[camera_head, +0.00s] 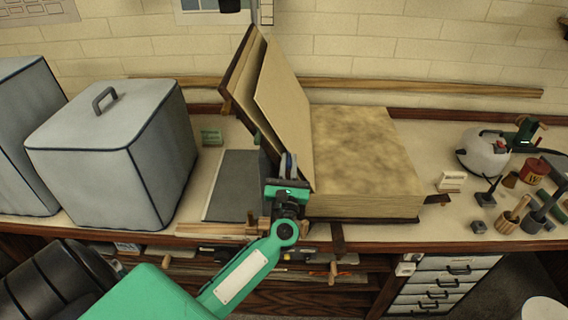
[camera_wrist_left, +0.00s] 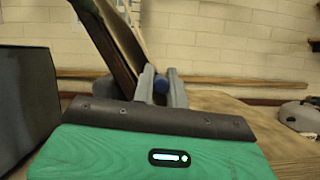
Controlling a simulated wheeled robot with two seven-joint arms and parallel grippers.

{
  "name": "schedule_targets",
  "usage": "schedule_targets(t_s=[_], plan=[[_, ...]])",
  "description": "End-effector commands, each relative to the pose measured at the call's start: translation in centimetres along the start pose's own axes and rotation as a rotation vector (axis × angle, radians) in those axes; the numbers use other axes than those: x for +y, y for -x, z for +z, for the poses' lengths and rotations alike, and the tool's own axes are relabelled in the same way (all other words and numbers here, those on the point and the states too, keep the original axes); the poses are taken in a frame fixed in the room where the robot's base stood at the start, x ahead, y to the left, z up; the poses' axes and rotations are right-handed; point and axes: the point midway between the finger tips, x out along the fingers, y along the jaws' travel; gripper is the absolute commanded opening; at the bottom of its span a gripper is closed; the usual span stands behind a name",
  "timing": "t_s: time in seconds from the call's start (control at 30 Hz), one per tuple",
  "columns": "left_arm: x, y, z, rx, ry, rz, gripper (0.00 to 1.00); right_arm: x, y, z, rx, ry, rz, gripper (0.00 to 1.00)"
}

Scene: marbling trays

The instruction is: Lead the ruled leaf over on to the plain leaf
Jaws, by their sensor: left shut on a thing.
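A large thick book lies open on the bench. Its right side shows a flat, mottled tan page (camera_head: 365,145). A stiff tan leaf (camera_head: 283,100) stands steeply tilted at the book's left, in front of more raised boards (camera_head: 243,70). I see no ruling on the face towards me. My left gripper (camera_head: 288,165) is at the leaf's lower near corner, shut with a small blue piece (camera_wrist_left: 161,86) between its fingers (camera_wrist_left: 160,90). This piece seems to be at the leaf's edge; the exact contact is hidden. My right gripper is not seen.
Grey covered boxes (camera_head: 110,150) stand at the left. A dark grey sheet (camera_head: 232,185) lies left of the book. A white round pot (camera_head: 482,150), a brush pot (camera_head: 508,222) and small tools crowd the right. A brick wall and wooden rail (camera_head: 420,88) are behind.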

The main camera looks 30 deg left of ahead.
Motion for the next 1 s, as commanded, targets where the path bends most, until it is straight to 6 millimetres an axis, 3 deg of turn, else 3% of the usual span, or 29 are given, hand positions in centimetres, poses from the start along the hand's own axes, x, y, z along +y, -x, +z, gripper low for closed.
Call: schedule_targets(t_s=[0.6,1.0], plan=[[-3.9,-0.8,1.8,0.002,-0.217,-0.092,0.0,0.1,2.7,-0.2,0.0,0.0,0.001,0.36],[-4.5,-0.7,1.9,0.0,-0.249,-0.105,0.0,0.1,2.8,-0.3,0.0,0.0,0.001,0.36]])
